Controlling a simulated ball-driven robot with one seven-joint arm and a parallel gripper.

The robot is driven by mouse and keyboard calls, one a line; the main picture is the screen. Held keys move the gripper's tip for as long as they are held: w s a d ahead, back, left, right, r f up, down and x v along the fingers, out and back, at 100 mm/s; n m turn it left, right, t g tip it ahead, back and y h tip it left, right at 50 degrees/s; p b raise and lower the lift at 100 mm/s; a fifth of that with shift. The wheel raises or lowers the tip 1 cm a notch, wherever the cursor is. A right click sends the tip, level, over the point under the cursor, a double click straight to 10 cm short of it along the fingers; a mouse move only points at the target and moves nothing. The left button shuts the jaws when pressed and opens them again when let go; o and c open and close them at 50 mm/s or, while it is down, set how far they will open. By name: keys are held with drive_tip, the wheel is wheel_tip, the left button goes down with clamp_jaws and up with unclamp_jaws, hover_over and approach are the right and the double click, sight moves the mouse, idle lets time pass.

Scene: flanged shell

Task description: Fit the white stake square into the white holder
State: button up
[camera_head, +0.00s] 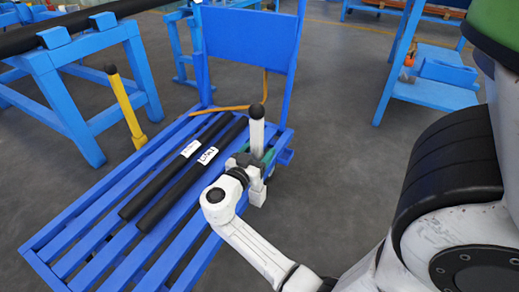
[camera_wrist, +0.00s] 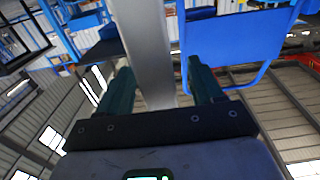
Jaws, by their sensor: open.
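The white stake (camera_head: 257,133), with a black ball on top, stands upright near the right edge of the blue slatted cart. The white holder (camera_head: 257,192) shows directly below it, in line with it. My gripper (camera_head: 256,158) is at the stake's lower part and hides where stake and holder meet, so I cannot tell how deep the stake sits. In the wrist view the pale stake (camera_wrist: 150,45) passes between the two green fingers of my open gripper (camera_wrist: 160,72). A gap shows on its right side; the left finger is close to it.
Two black tubes with white labels (camera_head: 207,155) lie along the blue cart (camera_head: 60,268). A yellow stake (camera_head: 125,105) stands in a yellow holder (camera_head: 139,140) on the cart's left side. The cart's blue upright panel (camera_head: 250,38) rises behind. Grey floor (camera_head: 340,150) is clear to the right.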

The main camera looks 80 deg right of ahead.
drive_tip(key=p+v, duration=0.2)
drive_tip(key=v, duration=0.8)
idle(0.3)
drive_tip(key=s+a+f+n+t+y+p, duration=0.2)
drive_tip(key=s+a+f+n+t+y, duration=0.1)
drive_tip(key=s+a+f+n+y, duration=0.35)
drive_tip(key=s+a+f+n+t+y+p, duration=0.1)
drive_tip(key=s+a+n+t+y, duration=0.1)
drive_tip(key=a+n+y, duration=1.05)
wheel_tip(320, 180, up, 37)
drive_tip(key=n+h+p, duration=0.1)
drive_tip(key=p, duration=3.7)
drive_tip(key=shift+a+r+h, duration=0.2)
drive_tip(key=shift+a+h, duration=0.1)
drive_tip(key=shift+h, duration=0.1)
